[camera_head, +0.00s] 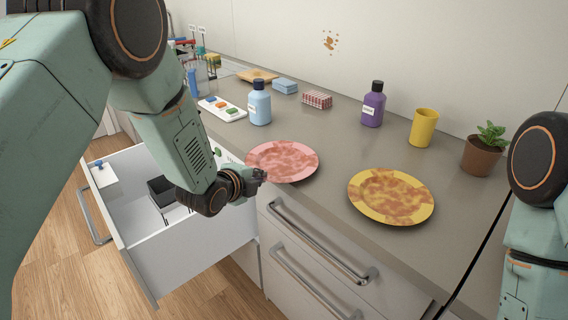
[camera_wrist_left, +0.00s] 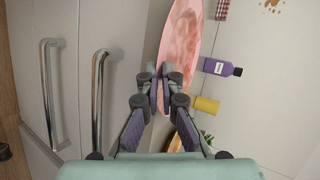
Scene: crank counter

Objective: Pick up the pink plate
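The pink plate (camera_head: 284,158), with brownish-red mottling, is at the counter's front edge in the head view. My left gripper (camera_head: 260,175) is at the plate's near left rim. In the left wrist view the two fingers (camera_wrist_left: 160,92) are close together with a strip of the pink plate (camera_wrist_left: 181,40) between them, so they look shut on its rim. The head view hides the fingertips' contact. I cannot tell whether the plate is raised from the counter. My right arm shows at the right edge, but its gripper is out of view.
A yellow plate (camera_head: 390,196) lies to the right of the pink one. Behind stand a light-blue bottle (camera_head: 259,106), a purple bottle (camera_head: 373,106), a yellow cup (camera_head: 423,128) and a potted plant (camera_head: 482,153). An open drawer (camera_head: 190,255) is below my left forearm.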

